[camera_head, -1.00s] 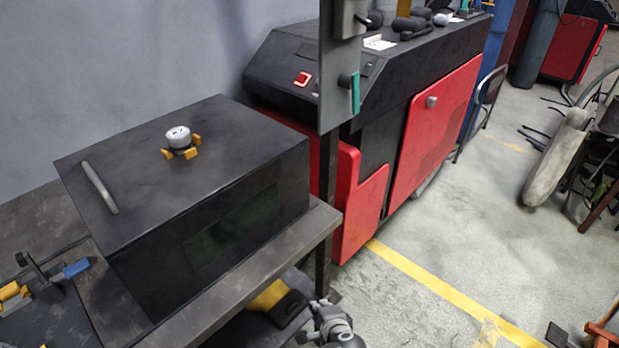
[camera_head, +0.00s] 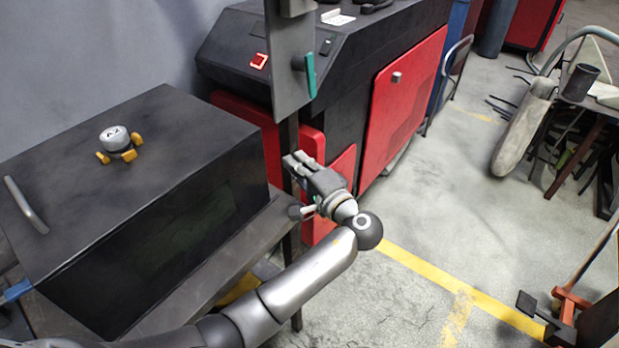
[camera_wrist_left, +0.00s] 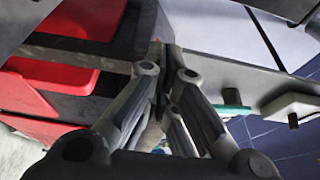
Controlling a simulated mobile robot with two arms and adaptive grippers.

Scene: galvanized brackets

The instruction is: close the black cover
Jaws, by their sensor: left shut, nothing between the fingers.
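A black box (camera_head: 150,240) with a flat black top (camera_head: 80,165) stands on the workbench at the left in the head view. No gap shows under the top, and I cannot tell which part is the black cover. My left gripper (camera_head: 294,162) is shut and empty, just right of the box and in front of the red cabinet. Its shut fingers also show in the left wrist view (camera_wrist_left: 166,65). My right gripper is out of view.
A grey upright panel (camera_head: 288,60) with a teal handle (camera_head: 310,74) stands above my left gripper. The red and black machine (camera_head: 400,105) is behind it. The workbench edge (camera_head: 225,265) runs below the box. Open floor (camera_head: 385,315) lies to the right.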

